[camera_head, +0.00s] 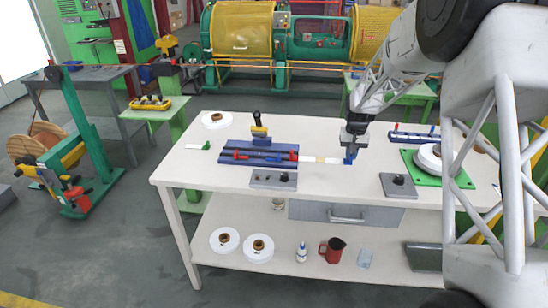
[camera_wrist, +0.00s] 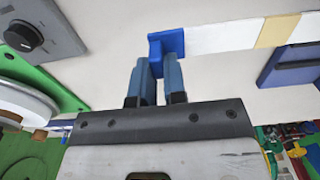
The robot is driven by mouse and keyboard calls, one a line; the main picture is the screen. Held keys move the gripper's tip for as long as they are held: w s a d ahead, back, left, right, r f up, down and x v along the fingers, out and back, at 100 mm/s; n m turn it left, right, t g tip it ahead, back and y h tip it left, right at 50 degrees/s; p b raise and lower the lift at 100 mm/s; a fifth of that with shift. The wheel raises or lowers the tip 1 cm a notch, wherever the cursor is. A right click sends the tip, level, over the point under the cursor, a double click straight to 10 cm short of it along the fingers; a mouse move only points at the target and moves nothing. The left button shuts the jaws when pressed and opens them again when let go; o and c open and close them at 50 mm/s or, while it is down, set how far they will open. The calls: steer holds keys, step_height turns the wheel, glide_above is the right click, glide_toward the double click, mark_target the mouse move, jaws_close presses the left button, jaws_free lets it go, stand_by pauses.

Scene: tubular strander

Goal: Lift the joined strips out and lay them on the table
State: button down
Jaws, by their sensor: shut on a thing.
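The white strip (camera_head: 335,161) reaches right from the blue fixture (camera_head: 229,147) and has a tan band (camera_head: 308,159) across it. In the wrist view the strip (camera_wrist: 220,28) and its tan band (camera_wrist: 277,31) run to the upper right, beside the edge of the blue fixture (camera_wrist: 292,66). A blue tab (camera_wrist: 172,42) sits at the strip's end. My gripper (camera_head: 349,153) is at this right end; in the wrist view its fingers (camera_wrist: 151,68) are shut on the blue tab. The strip looks low over the table (camera_head: 330,133); any gap is unclear.
Red levers (camera_head: 240,155) and a black-handled tool (camera_head: 259,130) stand at the fixture. Control boxes (camera_head: 273,179) (camera_head: 398,186) are at the table's front. A green base with a white reel (camera_head: 430,158) and a blue rail (camera_head: 414,137) are right. A short white piece with a green tab (camera_head: 206,146) lies left.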

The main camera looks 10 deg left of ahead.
glide_above(366, 177)
stand_by(1.6)
steer(key=shift+f, duration=0.35)
stand_by(0.9)
steer(key=shift+f, duration=3.1)
steer(key=c, duration=1.1)
jaws_free()
steer(key=shift+r, duration=0.15)
